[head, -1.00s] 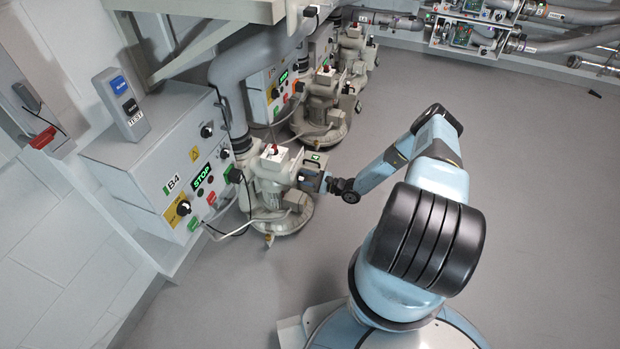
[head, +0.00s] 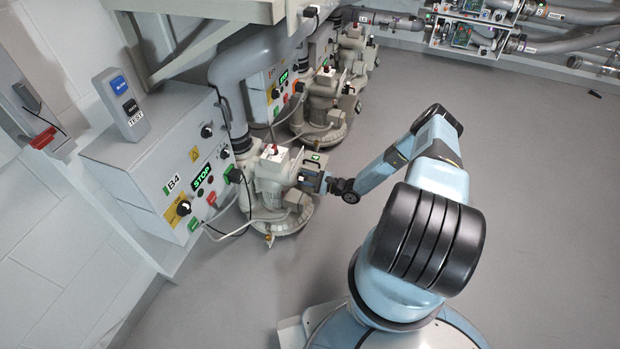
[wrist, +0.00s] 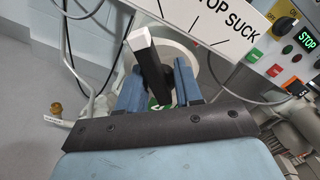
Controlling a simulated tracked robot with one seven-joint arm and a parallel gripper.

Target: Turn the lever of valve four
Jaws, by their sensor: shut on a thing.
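The blower unit beside the control box marked B4 (head: 172,184) has my gripper (head: 322,182) against its right side in the head view. In the wrist view, a dark lever with a white end (wrist: 150,66) stands between the two blue fingers of my gripper (wrist: 155,80), tilted with its white end up and left. My gripper is shut on this lever. A white scale plate (wrist: 222,22) reading "STOP SUCK" lies behind it. The lever's lower part is hidden by my gripper, and the head view does not show the lever clearly.
The B4 box carries a green STOP display (head: 203,176) and several knobs. A grey TEST switch box (head: 120,104) stands on it. More blowers stand behind, such as this one (head: 318,106). A hose (head: 222,232) runs near the floor. The floor at the right (head: 540,210) is clear.

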